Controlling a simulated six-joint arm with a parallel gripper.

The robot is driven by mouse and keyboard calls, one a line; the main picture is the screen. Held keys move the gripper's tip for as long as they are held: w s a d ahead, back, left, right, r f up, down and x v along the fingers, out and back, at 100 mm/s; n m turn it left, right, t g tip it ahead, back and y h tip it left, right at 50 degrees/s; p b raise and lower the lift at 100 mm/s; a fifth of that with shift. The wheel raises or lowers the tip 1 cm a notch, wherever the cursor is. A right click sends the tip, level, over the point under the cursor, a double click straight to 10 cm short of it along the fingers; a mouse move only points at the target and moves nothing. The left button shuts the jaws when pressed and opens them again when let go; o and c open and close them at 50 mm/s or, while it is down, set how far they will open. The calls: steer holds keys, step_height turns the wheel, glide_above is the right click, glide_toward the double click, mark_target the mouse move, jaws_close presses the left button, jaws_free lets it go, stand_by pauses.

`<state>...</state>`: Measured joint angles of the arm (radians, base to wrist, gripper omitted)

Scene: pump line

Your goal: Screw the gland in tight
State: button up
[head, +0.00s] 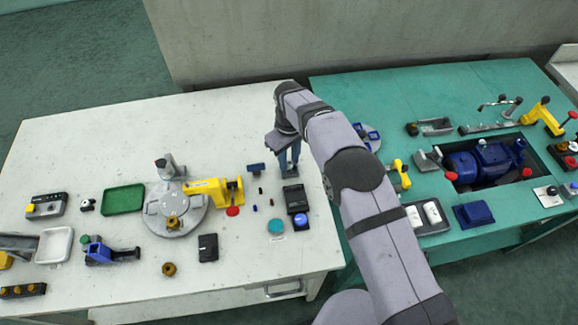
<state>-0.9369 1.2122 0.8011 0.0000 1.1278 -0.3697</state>
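My gripper (289,165) is over the right part of the white table, pointing down. Its two dark blue fingers look apart, and I see nothing between them. A small brass fitting (173,222) sits on the round grey plate (158,226) at the table's middle. A loose brass piece (168,269) lies on the table in front of that plate. I cannot tell which of these brass pieces is the gland. My gripper is well to the right of both and apart from them.
A yellow clamp-like fixture (208,188) stands at the plate's right edge. Several small dark parts (256,168) lie left of my gripper. A green tray (123,199) and a white tray (54,245) are at left. A blue pump (484,162) sits in the teal bench.

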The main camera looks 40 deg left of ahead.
steer(key=shift+f, duration=0.1)
stand_by(0.7)
jaws_close()
